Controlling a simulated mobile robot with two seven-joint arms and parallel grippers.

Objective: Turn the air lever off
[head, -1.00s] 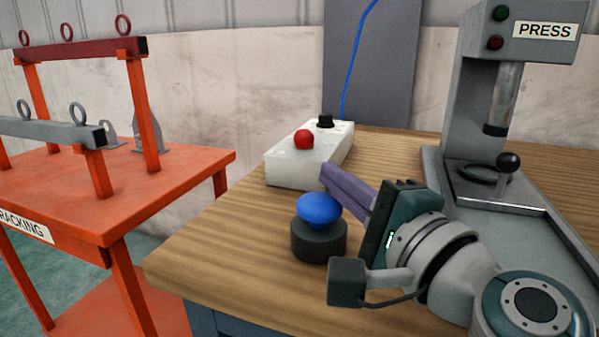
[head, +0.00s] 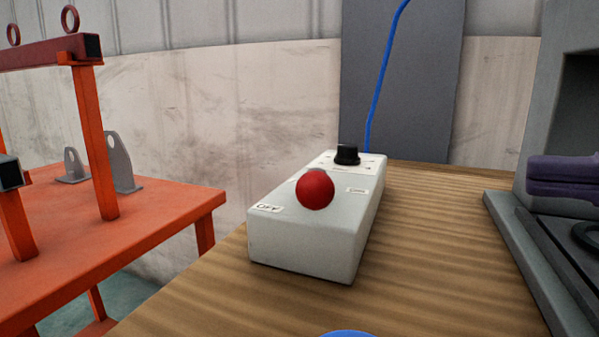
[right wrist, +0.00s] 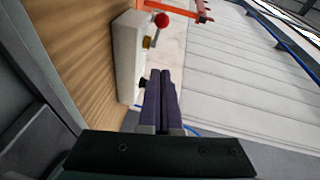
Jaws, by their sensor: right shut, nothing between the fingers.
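The air lever shows as a red ball knob (head: 314,189) over a white box (head: 305,244) on the wooden bench. An OFF label is at the box's near left corner; a second label, too small to read, is at its right. In the right wrist view the red knob (right wrist: 162,19) sits on a metal stem with a yellowish base. My right gripper (head: 532,178) is at the right edge of the head view, its purple fingers shut and empty, well apart from the lever. Its fingers (right wrist: 161,72) also show in the wrist view. My left gripper is out of view.
A black knob (head: 347,154) stands at the box's far end. A blue button (head: 348,333) peeks in at the bottom edge. The grey press (head: 560,110) stands at right. An orange racking table (head: 130,232) is at left. Bare bench lies between box and press.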

